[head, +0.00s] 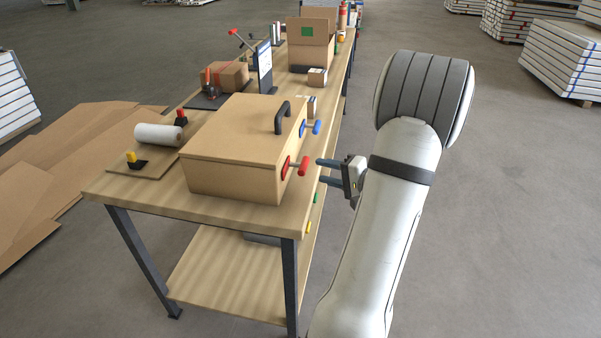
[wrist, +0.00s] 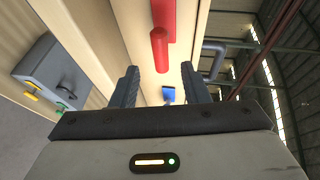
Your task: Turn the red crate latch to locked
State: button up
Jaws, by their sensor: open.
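The tan crate (head: 225,150) with a black top handle stands on the workbench. Its red latch (head: 303,166) is on the crate's right side, with the handle sticking out toward my gripper. A blue latch (head: 316,127) sits farther along the same side. My gripper (head: 320,171) is open and empty, just right of the red latch and apart from it. In the wrist view the red latch (wrist: 159,48) lies ahead, in line with the gap between the fingertips (wrist: 160,72). The blue latch (wrist: 168,94) shows beyond, between the fingers.
The workbench (head: 140,198) has its right edge below my gripper. A paper roll (head: 158,134) lies left of the crate. Cardboard boxes (head: 311,45) stand toward the far end. A grey box (wrist: 50,75) with yellow and green parts shows in the wrist view.

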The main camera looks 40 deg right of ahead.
aim_at(304, 167)
jog(key=p+x, duration=0.1)
jog(key=x, duration=0.6)
jog(key=shift+w+a, duration=0.1)
jog(key=shift+w, duration=0.15)
jog(key=shift+f, duration=0.1)
grip_shut()
